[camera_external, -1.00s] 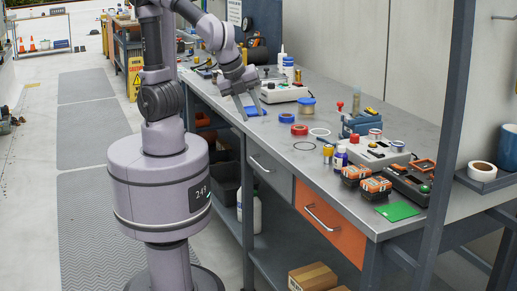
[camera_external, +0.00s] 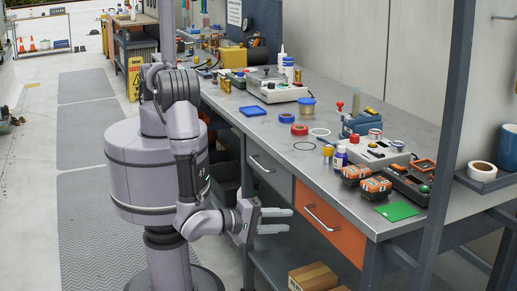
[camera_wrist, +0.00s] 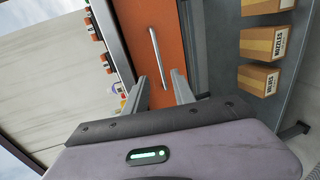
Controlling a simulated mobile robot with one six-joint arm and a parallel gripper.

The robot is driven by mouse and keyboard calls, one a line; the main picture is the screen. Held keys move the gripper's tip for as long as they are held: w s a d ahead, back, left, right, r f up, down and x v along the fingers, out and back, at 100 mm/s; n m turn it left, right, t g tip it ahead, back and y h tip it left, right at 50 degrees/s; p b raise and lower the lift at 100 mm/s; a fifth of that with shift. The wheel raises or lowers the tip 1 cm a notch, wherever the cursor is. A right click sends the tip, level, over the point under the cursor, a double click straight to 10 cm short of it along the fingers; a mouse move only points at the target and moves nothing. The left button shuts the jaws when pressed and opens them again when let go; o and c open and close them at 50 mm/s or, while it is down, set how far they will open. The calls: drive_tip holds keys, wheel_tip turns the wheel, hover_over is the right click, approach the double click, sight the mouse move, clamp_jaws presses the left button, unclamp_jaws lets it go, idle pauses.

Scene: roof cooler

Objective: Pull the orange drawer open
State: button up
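The orange drawer (camera_external: 345,238) sits under the right end of the workbench, its front flush with the frame, so it looks shut. Its silver bar handle (camera_external: 322,218) slants across the front. My gripper (camera_external: 290,220) is open and empty, to the left of the handle in the external view, fingers pointing towards the drawer. In the wrist view the orange drawer front (camera_wrist: 148,25) is ahead, and the handle (camera_wrist: 160,57) lines up between my two fingers (camera_wrist: 159,78). The fingers look apart from the handle; the exact distance is hard to tell.
A grey drawer (camera_external: 270,172) with its own handle is left of the orange one. Cardboard boxes (camera_external: 312,277) stand on the lower shelf, also in the wrist view (camera_wrist: 263,43). Batteries (camera_external: 375,187) and tools lie on the bench top. A post (camera_external: 446,130) rises at right.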

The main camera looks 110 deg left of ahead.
drive_tip(key=b+x, duration=0.2)
drive_tip(key=x, duration=0.7)
drive_tip(key=shift+w+a, duration=0.25)
drive_tip(key=shift+a, duration=0.05)
clamp_jaws()
idle(0.8)
